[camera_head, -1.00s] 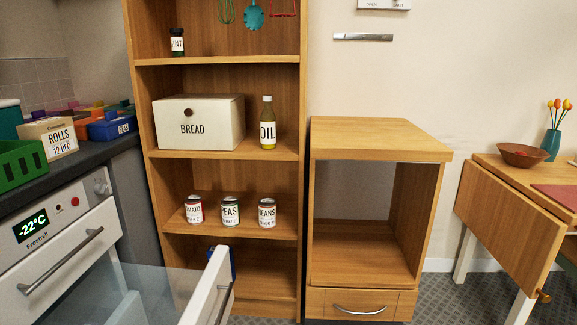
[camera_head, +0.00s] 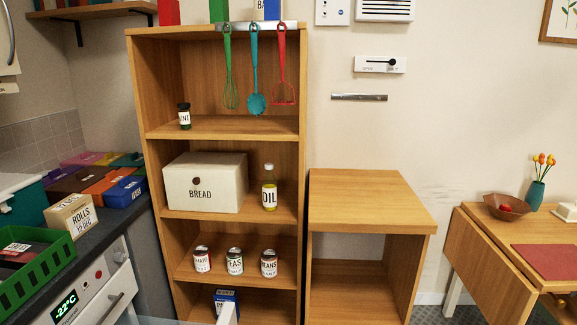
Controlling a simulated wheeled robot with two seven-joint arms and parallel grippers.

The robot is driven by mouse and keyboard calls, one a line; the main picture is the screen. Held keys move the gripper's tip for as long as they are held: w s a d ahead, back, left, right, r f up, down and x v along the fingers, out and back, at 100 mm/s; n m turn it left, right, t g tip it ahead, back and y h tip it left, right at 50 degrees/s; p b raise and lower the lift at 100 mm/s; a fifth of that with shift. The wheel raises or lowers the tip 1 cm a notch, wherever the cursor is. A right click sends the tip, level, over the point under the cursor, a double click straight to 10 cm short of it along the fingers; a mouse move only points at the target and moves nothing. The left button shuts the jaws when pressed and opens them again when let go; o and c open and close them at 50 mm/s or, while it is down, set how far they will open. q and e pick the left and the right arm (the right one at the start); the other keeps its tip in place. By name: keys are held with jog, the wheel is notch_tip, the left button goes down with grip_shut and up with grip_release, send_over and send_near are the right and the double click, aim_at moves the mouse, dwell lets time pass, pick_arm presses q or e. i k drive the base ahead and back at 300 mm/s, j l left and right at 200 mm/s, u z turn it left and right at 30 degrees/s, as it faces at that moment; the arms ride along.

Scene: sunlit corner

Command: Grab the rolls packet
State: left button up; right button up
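The rolls packet (camera_head: 72,217) is a beige box with a white label reading "ROLLS" and "12 DEC". It stands on the dark counter at the left, just behind the green crate and in front of several coloured boxes.
A green crate (camera_head: 40,262) with something dark inside sits at the counter's front left. The freezer (camera_head: 85,296) with a -22°C display is below the counter. A wooden shelf unit (camera_head: 225,130) holds a bread box (camera_head: 205,181), an oil bottle (camera_head: 269,188) and cans.

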aim_at(77, 214)
jog(key=u, duration=1.3)
jog(key=l, duration=0.2)
jog(key=i+u, duration=0.05)
